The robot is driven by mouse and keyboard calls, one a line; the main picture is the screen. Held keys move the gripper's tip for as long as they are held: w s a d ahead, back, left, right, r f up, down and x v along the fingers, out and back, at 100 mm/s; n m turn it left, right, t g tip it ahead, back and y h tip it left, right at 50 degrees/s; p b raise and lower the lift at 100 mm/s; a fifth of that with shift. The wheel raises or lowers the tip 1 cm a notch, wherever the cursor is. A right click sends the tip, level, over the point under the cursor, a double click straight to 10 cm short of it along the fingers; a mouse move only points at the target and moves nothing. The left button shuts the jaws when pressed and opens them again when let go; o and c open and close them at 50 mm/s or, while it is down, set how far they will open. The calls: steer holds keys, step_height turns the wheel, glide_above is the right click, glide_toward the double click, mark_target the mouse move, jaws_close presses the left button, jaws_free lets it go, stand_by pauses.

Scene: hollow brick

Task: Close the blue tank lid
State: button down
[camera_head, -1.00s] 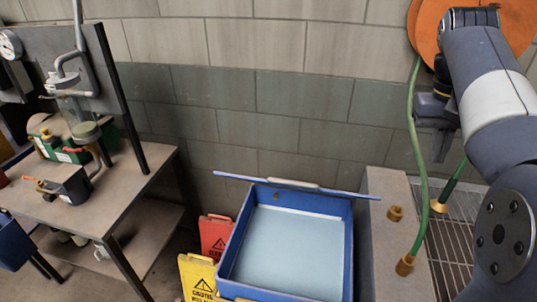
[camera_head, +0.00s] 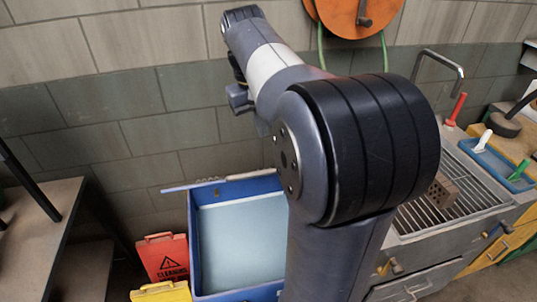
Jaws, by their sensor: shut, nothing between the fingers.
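The blue tank (camera_head: 198,240) stands on the floor by the wall, with a pale blue surface showing inside its open top. Its lid (camera_head: 215,181) stands raised at the back edge, seen nearly edge-on as a thin blue strip with a grey handle. My gripper (camera_head: 239,100) is small and dark, in front of the wall, above and right of the lid in the picture and apart from it. It is shut and empty. My arm hides the tank's right side.
A red caution sign (camera_head: 164,257) and a yellow sign (camera_head: 162,292) stand left of the tank. A workbench (camera_head: 35,235) is at far left. Right of my arm is a grated sink (camera_head: 415,222) with a hollow brick (camera_head: 443,192). An orange hose reel (camera_head: 352,14) hangs above.

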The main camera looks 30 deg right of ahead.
mark_target(245, 176)
steer(key=f, duration=0.2)
steer(key=s+f, duration=0.1)
steer(key=f, duration=0.1)
steer(key=s+f, duration=0.1)
steer(key=shift+s+d+f+p, duration=0.15)
steer(key=shift+d+f+p, duration=0.15)
steer(key=shift+f, duration=0.1)
steer(key=shift+s+f, duration=0.4)
steer(key=shift+f, duration=0.1)
